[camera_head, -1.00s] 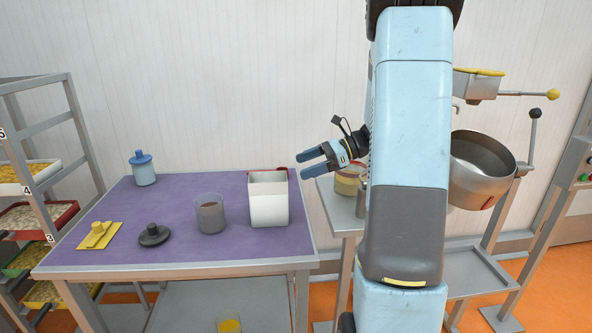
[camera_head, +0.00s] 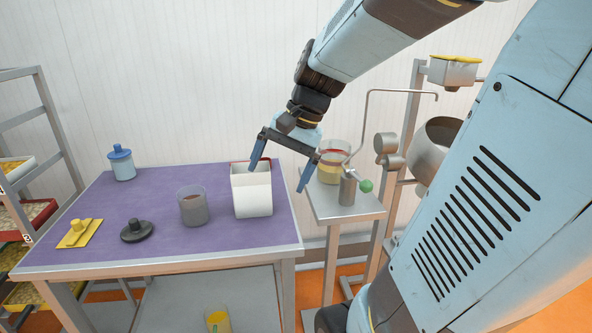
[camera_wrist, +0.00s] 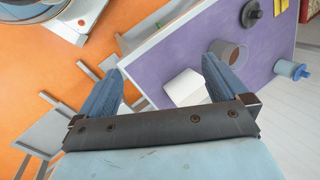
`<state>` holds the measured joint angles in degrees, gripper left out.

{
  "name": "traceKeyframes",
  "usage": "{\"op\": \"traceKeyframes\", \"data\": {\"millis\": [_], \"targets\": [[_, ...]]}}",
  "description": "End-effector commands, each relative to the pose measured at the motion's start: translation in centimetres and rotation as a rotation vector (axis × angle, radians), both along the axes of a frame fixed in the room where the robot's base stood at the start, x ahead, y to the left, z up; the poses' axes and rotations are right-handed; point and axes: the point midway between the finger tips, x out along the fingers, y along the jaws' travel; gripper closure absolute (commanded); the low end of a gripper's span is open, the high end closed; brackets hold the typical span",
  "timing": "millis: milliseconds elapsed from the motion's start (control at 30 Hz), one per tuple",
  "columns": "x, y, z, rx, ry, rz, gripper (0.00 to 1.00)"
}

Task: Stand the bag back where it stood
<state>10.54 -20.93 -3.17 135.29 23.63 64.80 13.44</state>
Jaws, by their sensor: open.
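A white, square-sided, open-topped bag (camera_head: 252,196) stands upright at the right side of the purple table (camera_head: 160,244), with a dark red edge at its top back. My gripper (camera_head: 280,176) points down with its two blue fingers spread wide, empty. In the head view the left finger overlaps the bag's top and the right finger is right of it, beyond the table edge. I cannot tell from this whether either touches. In the wrist view the bag (camera_wrist: 185,88) shows beside the right finger of the gripper (camera_wrist: 161,68), partly hidden by it.
A grey cup (camera_head: 192,208) stands just left of the bag. A black lid (camera_head: 137,231), a yellow scoop-like piece (camera_head: 79,234) and a blue-lidded jar (camera_head: 122,163) lie farther left. A side stand (camera_head: 345,207) holds a jar (camera_head: 333,163) and a metal piece right of the table.

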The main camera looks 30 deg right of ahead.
Motion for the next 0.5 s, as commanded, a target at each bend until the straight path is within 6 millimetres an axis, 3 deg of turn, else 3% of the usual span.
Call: {"op": "traceKeyframes", "data": {"millis": [200, 500], "targets": [[-3.6, 0.2, 1.2, -0.241, -0.206, 0.239, 0.00], [-6.5, -0.2, 2.6, -0.500, -0.418, 0.482, 0.00]]}}
